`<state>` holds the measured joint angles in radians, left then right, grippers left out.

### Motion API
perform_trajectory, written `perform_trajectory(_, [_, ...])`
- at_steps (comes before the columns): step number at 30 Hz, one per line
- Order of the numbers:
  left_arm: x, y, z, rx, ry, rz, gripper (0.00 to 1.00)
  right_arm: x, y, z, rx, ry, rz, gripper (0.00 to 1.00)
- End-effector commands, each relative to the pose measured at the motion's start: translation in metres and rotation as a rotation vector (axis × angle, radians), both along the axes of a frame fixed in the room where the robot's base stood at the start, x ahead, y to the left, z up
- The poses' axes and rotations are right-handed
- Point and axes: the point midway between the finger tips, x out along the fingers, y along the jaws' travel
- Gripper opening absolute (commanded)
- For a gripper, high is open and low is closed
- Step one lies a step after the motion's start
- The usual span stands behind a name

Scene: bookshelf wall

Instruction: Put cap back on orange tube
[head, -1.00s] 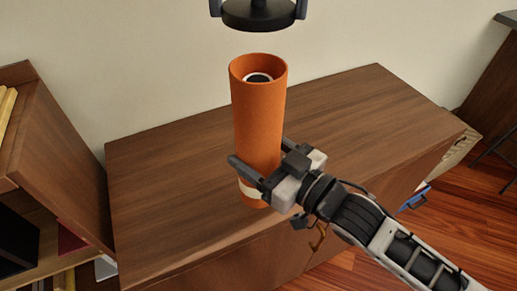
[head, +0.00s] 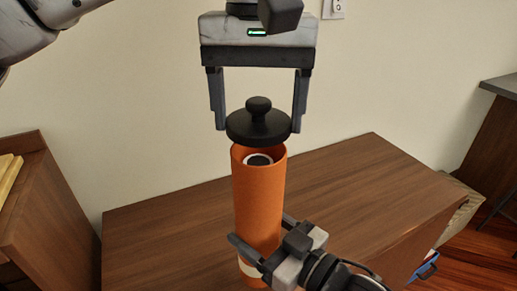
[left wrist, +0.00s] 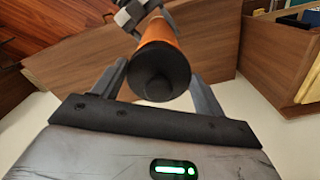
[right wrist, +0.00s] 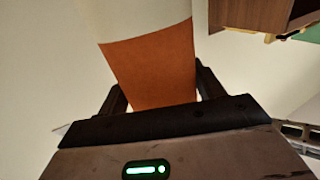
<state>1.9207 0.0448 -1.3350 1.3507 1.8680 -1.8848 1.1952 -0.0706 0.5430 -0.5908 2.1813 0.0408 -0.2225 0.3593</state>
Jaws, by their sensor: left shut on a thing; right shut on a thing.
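The brown cabinet top (head: 370,180) is otherwise clear around the tube. A wooden shelf unit (head: 50,210) with books stands at the left. A plain wall rises behind, and a dark counter (head: 500,90) is at the right.

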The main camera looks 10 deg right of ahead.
Motion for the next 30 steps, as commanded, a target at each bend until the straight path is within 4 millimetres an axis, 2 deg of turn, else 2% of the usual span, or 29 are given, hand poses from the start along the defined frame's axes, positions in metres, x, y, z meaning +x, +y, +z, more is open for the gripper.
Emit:
perform_trajectory(8, [0.0,0.0,-0.001,0.0,0.0,0.0,0.5,0.0,0.0,0.001,0.002,-0.004,0.001,0.26])
perform_trajectory(18, [0.0,0.0,-0.018,-0.002,0.0,-0.001,0.5,0.0,0.0,0.002,0.002,-0.004,0.001,0.26])
perform_trajectory(30, [0.0,0.0,-0.018,-0.001,-0.001,-0.001,0.5,0.0,0.0,0.002,0.002,-0.004,0.001,0.26])
